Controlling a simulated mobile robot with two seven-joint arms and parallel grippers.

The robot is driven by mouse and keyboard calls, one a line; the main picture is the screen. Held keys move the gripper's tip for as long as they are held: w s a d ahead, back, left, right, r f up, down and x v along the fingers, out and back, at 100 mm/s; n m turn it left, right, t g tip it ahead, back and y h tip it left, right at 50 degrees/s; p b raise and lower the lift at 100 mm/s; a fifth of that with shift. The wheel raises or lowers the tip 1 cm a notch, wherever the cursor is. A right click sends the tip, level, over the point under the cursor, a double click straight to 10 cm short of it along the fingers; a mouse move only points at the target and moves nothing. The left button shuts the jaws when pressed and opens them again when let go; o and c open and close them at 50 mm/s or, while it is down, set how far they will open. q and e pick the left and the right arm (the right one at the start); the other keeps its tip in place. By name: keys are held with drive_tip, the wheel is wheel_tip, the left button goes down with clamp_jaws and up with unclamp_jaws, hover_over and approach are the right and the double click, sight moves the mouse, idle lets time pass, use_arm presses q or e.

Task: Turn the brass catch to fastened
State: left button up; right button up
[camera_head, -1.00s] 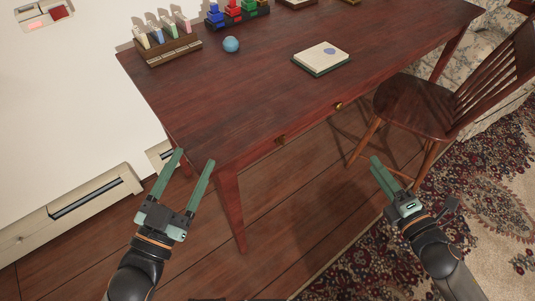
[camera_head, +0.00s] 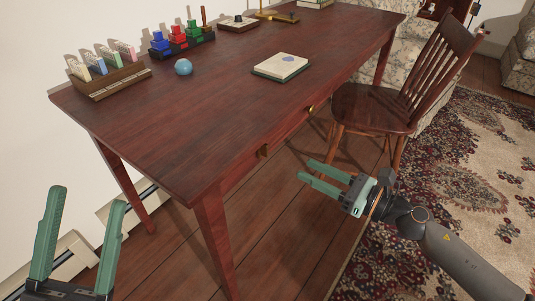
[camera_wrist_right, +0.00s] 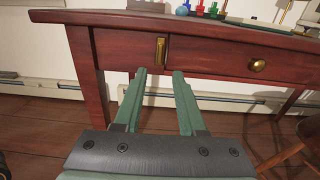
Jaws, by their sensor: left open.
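The brass catch (camera_wrist_right: 161,50) is a small upright brass piece on the front of the desk's drawer rail in the right wrist view. It also shows small and dark on the desk front in the head view (camera_head: 263,152). My right gripper (camera_head: 305,170) is open and empty, in front of the desk. In the right wrist view its fingertips (camera_wrist_right: 159,75) lie apart just below the catch, without visible contact. My left gripper (camera_head: 87,197) is open and empty at the lower left, left of the desk's near leg.
The dark red desk (camera_head: 170,120) carries a card rack (camera_head: 108,78), a blue ball (camera_head: 183,67) and a notebook (camera_head: 281,67). A round brass knob (camera_wrist_right: 257,65) sits right of the catch. A wooden chair (camera_head: 372,107) stands at the desk's right. The floor before the desk is clear.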

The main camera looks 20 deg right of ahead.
sight(263, 149)
drive_tip(key=p+x, duration=0.1)
drive_tip(key=x, duration=1)
drive_tip(key=shift+w+p, duration=0.15)
drive_tip(key=shift+p, duration=0.15)
drive_tip(key=shift+a, duration=0.15)
clamp_jaws()
